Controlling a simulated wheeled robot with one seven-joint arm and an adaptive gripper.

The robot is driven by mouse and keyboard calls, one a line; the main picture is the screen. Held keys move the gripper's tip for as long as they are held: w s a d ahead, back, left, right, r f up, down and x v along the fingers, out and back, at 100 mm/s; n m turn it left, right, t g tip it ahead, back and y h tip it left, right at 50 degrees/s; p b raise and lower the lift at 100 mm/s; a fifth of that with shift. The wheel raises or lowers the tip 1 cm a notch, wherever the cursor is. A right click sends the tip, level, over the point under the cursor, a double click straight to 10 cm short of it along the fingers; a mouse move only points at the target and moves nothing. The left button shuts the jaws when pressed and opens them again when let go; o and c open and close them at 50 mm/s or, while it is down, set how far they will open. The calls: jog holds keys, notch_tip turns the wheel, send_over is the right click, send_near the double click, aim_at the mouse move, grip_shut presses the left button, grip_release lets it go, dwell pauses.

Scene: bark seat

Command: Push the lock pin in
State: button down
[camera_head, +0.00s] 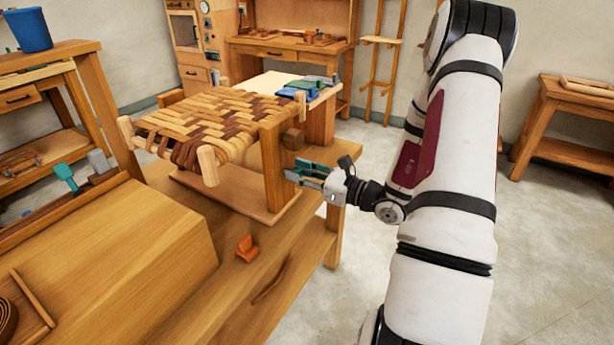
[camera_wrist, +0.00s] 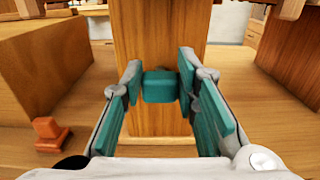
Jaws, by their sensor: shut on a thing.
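A stool frame with a woven bark seat (camera_head: 210,120) stands on the bench. Its upright wooden post (camera_head: 272,165) faces my gripper (camera_head: 308,172). In the wrist view the post (camera_wrist: 160,45) fills the middle. A teal block (camera_wrist: 160,86) sits in front of the post, between the tips of my gripper (camera_wrist: 161,85). My gripper is shut on this block, with a finger at each side. The block looks like the head of the lock pin, but how deep it goes is hidden. In the head view the fingers cover it.
A small orange piece (camera_head: 247,248) lies on the bench (camera_head: 205,312); it also shows in the wrist view (camera_wrist: 50,134). A large wooden block (camera_head: 115,265) stands at left.

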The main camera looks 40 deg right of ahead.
jog(key=c, duration=1.2)
grip_release()
jog(key=shift+w+a, duration=0.1)
jog(key=shift+w, duration=0.15)
jog(key=shift+c, duration=0.2)
jog(key=v, duration=1.2)
jog(key=shift+r, duration=0.1)
